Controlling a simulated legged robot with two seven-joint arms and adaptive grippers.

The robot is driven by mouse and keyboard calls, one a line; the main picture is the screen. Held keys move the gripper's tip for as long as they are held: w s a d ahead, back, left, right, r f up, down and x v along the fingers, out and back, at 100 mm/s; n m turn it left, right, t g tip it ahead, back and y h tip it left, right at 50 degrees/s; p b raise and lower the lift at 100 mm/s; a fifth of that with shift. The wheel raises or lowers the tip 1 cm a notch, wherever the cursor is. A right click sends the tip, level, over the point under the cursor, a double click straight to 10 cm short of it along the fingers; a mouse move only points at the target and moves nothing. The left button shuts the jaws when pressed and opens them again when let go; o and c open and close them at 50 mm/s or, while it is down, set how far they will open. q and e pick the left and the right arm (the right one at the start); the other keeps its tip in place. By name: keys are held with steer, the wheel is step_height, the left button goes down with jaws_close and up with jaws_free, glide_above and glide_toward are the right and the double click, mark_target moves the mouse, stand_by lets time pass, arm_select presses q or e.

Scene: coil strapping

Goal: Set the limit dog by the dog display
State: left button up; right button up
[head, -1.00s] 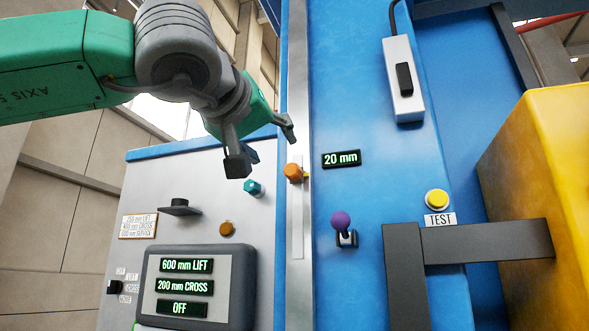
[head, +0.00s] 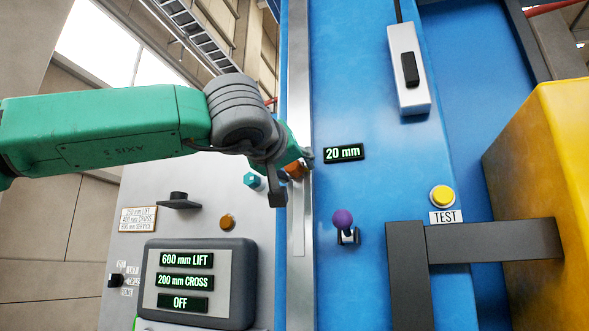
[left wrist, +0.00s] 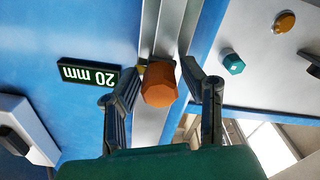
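The limit dog is an orange knob (head: 295,170) on a vertical metal rail (head: 298,225), partly hidden by my left gripper in the head view. In the left wrist view the orange knob (left wrist: 159,84) sits between the fingers. My left gripper (head: 292,177) is open around it; in the left wrist view the gripper (left wrist: 163,78) has a finger on each side, with gaps showing. The dog display (head: 344,152) reads 20 mm, right of the rail; it appears upside down in the left wrist view (left wrist: 89,74). My right gripper is not in view.
A teal knob (head: 252,180) is close left of the gripper. A purple-knobbed lever (head: 343,220) is below right. A yellow TEST button (head: 442,196) and dark bracket (head: 490,242) are further right. The panel screen (head: 222,280) reads 600 mm LIFT, 200 mm CROSS, OFF.

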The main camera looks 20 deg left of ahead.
arm_select(q)
jaws_close()
steer(key=shift+f, duration=0.35)
steer(key=shift+o, duration=2.4)
jaws_free()
steer(key=shift+s+a+r, duration=0.1)
steer(key=shift+s, duration=0.15)
